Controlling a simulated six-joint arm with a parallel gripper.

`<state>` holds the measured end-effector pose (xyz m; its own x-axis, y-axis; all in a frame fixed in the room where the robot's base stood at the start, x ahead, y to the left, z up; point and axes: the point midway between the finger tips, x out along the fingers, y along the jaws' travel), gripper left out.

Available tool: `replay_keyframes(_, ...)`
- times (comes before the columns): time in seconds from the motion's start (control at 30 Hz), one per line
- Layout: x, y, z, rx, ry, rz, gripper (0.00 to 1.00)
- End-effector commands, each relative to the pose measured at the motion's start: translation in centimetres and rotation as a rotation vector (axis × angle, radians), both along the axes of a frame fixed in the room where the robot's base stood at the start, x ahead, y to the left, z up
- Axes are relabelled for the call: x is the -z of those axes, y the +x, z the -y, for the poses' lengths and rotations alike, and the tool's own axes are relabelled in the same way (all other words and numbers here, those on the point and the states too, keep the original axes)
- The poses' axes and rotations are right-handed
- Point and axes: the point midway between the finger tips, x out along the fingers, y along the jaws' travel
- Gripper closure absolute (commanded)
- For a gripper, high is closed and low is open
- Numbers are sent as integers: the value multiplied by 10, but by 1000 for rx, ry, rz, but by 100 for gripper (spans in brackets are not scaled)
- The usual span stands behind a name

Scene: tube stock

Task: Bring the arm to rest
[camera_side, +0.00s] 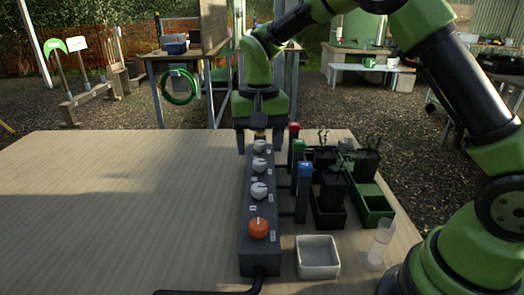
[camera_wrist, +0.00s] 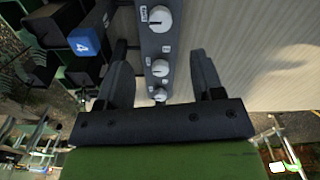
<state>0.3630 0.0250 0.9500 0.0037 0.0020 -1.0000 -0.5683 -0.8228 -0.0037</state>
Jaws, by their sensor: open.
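My green arm reaches over the table from the right. My gripper (camera_side: 259,144) points down at the far end of a long dark knob panel (camera_side: 261,212). Its jaws are open, with nothing between them that I can see them hold. In the wrist view, the fingers of my gripper (camera_wrist: 160,72) appear on either side of the panel (camera_wrist: 157,45), with white knobs (camera_wrist: 160,68) showing between them. I cannot tell how high the fingertips are above the panel. The nearest knob is orange (camera_side: 258,228), the others are white.
Right of the panel stand a blue-topped block (camera_side: 305,170), a red-topped one (camera_side: 294,127), dark plant pots (camera_side: 333,190) and a green tray (camera_side: 375,208). A white square dish (camera_side: 317,257) and a clear cylinder (camera_side: 381,241) stand in front. The table's left side (camera_side: 110,220) is clear.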

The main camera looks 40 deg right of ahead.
Motion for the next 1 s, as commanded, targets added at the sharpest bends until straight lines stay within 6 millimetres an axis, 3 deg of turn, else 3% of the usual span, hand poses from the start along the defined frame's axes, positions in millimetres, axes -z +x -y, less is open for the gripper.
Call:
replay_keyframes(0.17,-37,-18,1,-25,24,74,39)
replay_keyframes(0.3,-81,-52,1,-67,56,181,39)
replay_keyframes(0.5,-122,-112,1,-132,85,344,39)
replay_keyframes(0.63,-134,-153,1,-171,95,452,39)
replay_keyframes(0.8,-133,-195,-1,-213,98,569,39)
replay_keyframes(1.0,-127,-217,-2,-237,95,636,39)
